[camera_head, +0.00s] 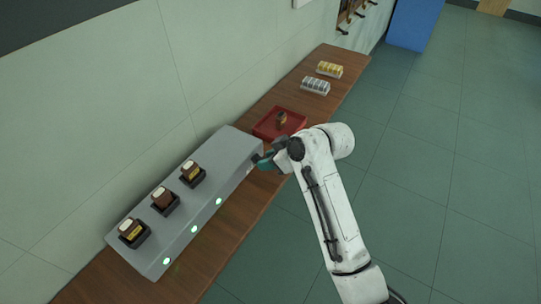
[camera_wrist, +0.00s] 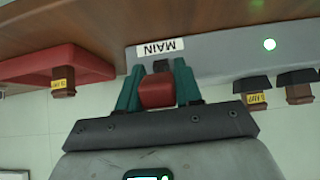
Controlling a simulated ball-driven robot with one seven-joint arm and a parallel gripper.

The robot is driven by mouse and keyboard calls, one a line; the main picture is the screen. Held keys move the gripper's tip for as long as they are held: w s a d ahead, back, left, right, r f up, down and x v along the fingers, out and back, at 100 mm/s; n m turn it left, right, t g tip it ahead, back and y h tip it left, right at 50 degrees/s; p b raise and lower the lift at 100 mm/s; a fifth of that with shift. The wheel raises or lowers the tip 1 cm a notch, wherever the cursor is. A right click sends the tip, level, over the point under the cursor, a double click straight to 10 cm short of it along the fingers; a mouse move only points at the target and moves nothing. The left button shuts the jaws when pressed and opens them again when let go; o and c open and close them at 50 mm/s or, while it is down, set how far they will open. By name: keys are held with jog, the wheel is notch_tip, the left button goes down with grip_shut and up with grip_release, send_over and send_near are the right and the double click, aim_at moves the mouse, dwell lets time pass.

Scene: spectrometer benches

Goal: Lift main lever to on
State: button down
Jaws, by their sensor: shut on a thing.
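The main lever shows in the wrist view as a red handle (camera_wrist: 157,92) in front of the grey console (camera_wrist: 215,55). A white label (camera_wrist: 161,47) reading MAIN, upside down in this view, is on the console beside it. My gripper (camera_wrist: 157,84) has its two teal fingers shut on the red handle, one on each side. In the head view my gripper (camera_head: 263,161) is at the right end of the console (camera_head: 228,148), and the lever is hidden there. Whether the lever stands up or down, I cannot tell.
Several brown blocks (camera_head: 162,197) sit in black sockets on the console, above lit greenish lights (camera_head: 194,229). A red tray (camera_head: 267,131) with a brown piece (camera_head: 282,118) stands behind my gripper. Two small racks (camera_head: 315,86) are farther back. The floor at right is clear.

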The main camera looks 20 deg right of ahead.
dwell(0.3)
jog(key=c, duration=0.8)
grip_release()
jog(key=shift+c, duration=0.2)
jog(key=b+v, duration=0.1)
jog(key=v, duration=0.9)
jog(key=shift+s+d+r, duration=0.15)
jog(key=shift+d+r, duration=0.05)
jog(key=shift+r, duration=0.15)
jog(key=s+d+f+m+g+h, duration=0.1)
jog(key=s+f+m+g+h, duration=0.3)
jog(key=s+f, duration=1.1)
jog(key=s+d+f+m+g, duration=0.1)
jog(key=s+f+m, duration=0.1)
jog(key=s, duration=0.6)
jog(key=s+d+f+m+g+h, duration=0.1)
jog(key=s+d+f, duration=0.1)
jog(key=s, duration=0.6)
jog(key=shift+d+m, duration=0.25)
jog(key=shift+m, duration=0.15)
